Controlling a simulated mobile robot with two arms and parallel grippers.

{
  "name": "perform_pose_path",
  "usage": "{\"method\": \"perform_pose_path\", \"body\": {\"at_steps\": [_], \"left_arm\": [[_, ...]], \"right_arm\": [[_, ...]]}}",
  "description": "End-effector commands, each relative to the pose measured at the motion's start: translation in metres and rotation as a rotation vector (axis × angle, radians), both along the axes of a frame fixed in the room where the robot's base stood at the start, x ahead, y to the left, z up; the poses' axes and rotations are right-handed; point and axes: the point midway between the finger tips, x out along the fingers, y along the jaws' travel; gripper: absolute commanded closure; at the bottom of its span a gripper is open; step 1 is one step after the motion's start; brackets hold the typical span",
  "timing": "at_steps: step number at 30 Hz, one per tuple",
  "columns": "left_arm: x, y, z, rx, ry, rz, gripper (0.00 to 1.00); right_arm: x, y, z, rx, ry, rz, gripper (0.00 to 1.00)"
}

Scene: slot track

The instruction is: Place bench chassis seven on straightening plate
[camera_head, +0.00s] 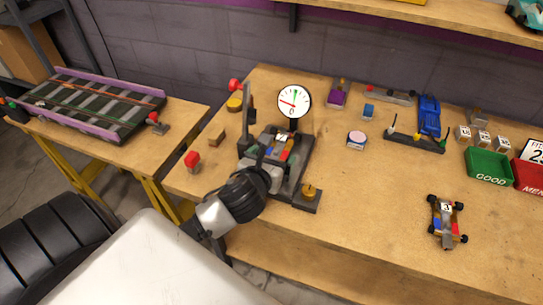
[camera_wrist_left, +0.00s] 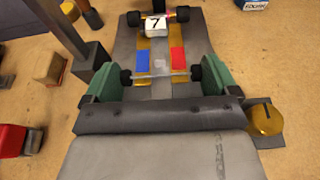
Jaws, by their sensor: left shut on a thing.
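Bench chassis seven (camera_head: 284,146) has a "7" label, blue and red patches, and dark wheels. It also shows in the left wrist view (camera_wrist_left: 160,61). My left gripper (camera_head: 270,163) is shut on its near end, with green fingers (camera_wrist_left: 160,78) at both sides of the near axle. The chassis is over the grey straightening plate (camera_head: 302,163), lined up lengthwise with it; the plate also shows in the left wrist view (camera_wrist_left: 203,47). I cannot tell whether the wheels touch the plate. My gripper and wrist hide part of the plate. My right gripper is not in view.
A dial gauge (camera_head: 294,101) stands behind the plate, a dark post (camera_head: 248,108) to its left and a brass knob (camera_head: 309,190) at its near right. Chassis three (camera_head: 445,218) stands at right, near the green GOOD bin (camera_head: 488,167). The bench between is clear.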

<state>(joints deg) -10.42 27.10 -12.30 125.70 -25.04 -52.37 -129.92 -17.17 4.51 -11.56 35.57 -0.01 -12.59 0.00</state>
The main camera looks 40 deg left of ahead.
Motion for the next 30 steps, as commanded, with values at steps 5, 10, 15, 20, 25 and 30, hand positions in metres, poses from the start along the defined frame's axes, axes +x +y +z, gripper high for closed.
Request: {"method": "perform_pose_path", "body": {"at_steps": [5,10,15,20,25,30], "left_arm": [[0.000,0.000,-0.001,0.000,0.000,0.000,0.05],[0.000,0.000,-0.001,-0.001,0.000,-0.001,0.00],[0.000,0.000,0.003,-0.002,-0.001,0.000,0.00],[-0.013,-0.004,0.015,-0.001,0.003,-0.003,0.00],[-0.051,-0.012,0.027,0.000,0.004,-0.003,0.00],[-0.085,-0.021,0.039,-0.002,0.004,-0.003,0.00]], "right_arm": [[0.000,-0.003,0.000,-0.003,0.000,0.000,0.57],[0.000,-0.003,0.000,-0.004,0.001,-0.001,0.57],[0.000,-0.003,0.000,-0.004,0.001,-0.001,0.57],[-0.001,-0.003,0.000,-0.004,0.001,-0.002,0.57],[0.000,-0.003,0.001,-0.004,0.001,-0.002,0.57],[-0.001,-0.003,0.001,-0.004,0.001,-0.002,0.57]]}}
